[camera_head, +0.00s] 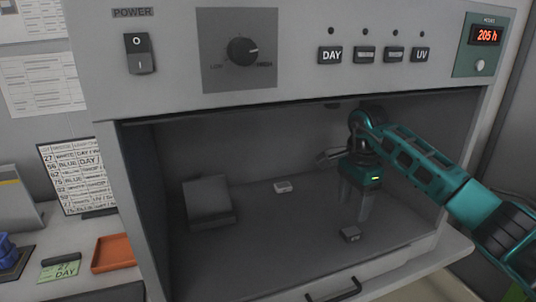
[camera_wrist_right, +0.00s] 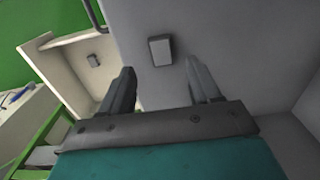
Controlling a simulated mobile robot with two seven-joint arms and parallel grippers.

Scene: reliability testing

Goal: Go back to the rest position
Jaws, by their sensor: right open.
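My right gripper (camera_head: 356,203) is inside the grey test cabinet (camera_head: 180,95), its arm reaching in from the right through the open front. The fingers point down and are apart with nothing between them. In the right wrist view the open fingers (camera_wrist_right: 160,82) show the same gap. A small grey block (camera_head: 350,234) lies on the cabinet floor near the front, below the gripper and apart from it. A lighter small block (camera_head: 283,187) lies further back, to the left of the gripper. My left gripper is not in view.
A larger grey box (camera_head: 208,203) stands at the left inside the cabinet. The cabinet's top edge and right wall are close to my arm. Outside at the left are an orange tray (camera_head: 111,253), a green DAY card (camera_head: 60,270) and a printed list (camera_head: 78,175).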

